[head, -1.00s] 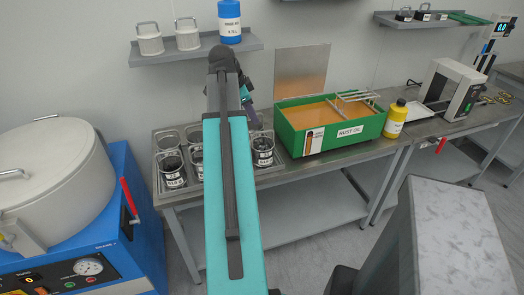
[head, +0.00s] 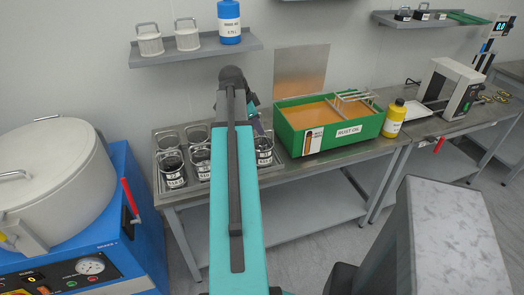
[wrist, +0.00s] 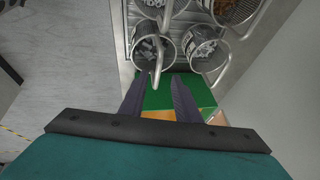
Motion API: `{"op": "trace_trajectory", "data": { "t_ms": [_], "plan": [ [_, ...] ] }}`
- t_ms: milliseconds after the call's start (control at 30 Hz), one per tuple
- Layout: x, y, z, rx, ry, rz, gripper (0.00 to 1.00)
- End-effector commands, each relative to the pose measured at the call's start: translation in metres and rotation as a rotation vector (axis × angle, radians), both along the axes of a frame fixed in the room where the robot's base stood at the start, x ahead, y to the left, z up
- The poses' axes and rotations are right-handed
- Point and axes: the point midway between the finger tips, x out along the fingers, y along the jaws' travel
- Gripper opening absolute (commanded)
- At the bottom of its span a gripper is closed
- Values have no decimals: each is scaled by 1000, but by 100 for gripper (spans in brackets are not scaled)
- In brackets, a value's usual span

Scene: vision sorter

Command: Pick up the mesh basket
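Several metal mesh baskets with wire handles and small parts inside stand in a tray on the bench. One mesh basket (wrist: 150,52) shows just beyond my gripper in the wrist view, with another (wrist: 203,45) to its right. In the head view, baskets (head: 173,172) and (head: 264,152) show in the tray. My gripper (wrist: 157,80) has its two dark fingers apart, with nothing seen held. A basket handle hangs near the gap between the fingertips; I cannot tell whether it touches them. In the head view my arm partly hides the gripper and the baskets behind it.
A green rust oil tank (head: 340,143) with orange liquid stands right of the tray, beside a yellow bottle (head: 394,118). Two empty-looking baskets (head: 187,38) and a blue bottle (head: 229,22) stand on the wall shelf (head: 195,57). A blue machine (head: 85,240) is at left.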

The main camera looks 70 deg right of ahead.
Motion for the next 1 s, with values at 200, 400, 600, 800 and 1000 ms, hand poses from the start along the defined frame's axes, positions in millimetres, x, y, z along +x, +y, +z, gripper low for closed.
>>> {"op": "trace_trajectory", "data": {
  "t_ms": [200,400,600,800,1000],
  "plan": [
    [0,0,-1,1,1,1,30],
    [-4,-4,-9,2,1,0,30],
    [-9,-9,-24,2,1,0,30],
    [-11,-15,-40,2,1,2,30],
    [-13,-18,-46,1,0,2,30]
  ]
}}
